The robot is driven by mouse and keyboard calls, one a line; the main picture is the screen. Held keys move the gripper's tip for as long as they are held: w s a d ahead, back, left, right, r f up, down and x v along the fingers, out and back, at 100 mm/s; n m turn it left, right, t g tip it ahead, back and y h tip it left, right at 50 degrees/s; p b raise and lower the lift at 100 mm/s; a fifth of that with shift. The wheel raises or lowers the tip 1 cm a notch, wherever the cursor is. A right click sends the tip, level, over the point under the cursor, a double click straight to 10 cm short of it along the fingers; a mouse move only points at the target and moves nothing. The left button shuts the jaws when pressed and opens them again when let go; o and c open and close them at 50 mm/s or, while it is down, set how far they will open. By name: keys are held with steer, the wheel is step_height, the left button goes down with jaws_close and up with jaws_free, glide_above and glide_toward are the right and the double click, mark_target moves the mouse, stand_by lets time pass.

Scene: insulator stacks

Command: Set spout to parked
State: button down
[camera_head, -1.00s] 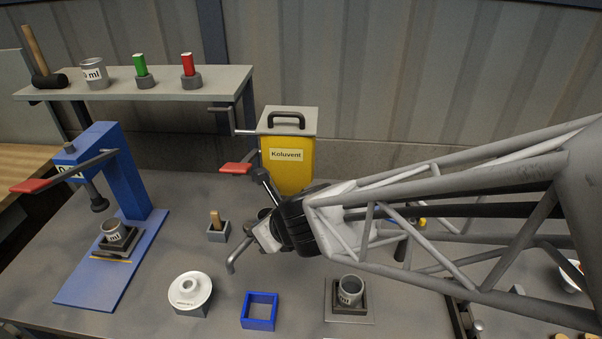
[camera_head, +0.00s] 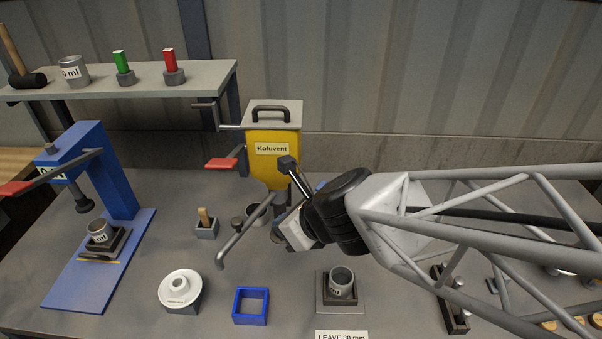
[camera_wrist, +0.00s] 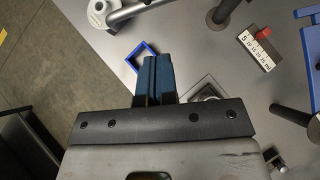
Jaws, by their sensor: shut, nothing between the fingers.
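The yellow dispenser (camera_head: 268,160) labelled Koluvent stands at the back middle of the bench. Its spout, a grey bent tube (camera_head: 243,232), slants from below the dispenser toward the front left, and its end turns down. My gripper (camera_head: 278,235) is just right of the spout, pointing down-left, and looks apart from it. In the wrist view my blue fingers (camera_wrist: 154,78) are together with nothing between them. A grey tube, likely the spout (camera_wrist: 138,10), crosses the top of that view. My wrist hides part of the bench behind it.
A white round funnel piece (camera_head: 180,288) and a blue square frame (camera_head: 251,305) lie in front of the spout. A cup in a holder (camera_head: 341,282) stands front right. A blue press (camera_head: 104,170) stands left. A grey block with a wooden peg (camera_head: 206,225) is nearby.

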steer(key=shift+v, duration=1.75)
steer(key=shift+w+d+n, duration=0.15)
steer(key=shift+w+n, duration=0.05)
steer(key=shift+n, duration=0.1)
steer(key=n, duration=0.9)
steer(key=n+g, duration=0.1)
steer(key=n, duration=0.9)
steer(key=shift+d+f+y, duration=0.1)
steer(key=shift+d+y, duration=0.05)
steer(key=shift+y, duration=0.15)
steer(key=shift+w+f, duration=0.1)
steer(key=shift+w, duration=0.05)
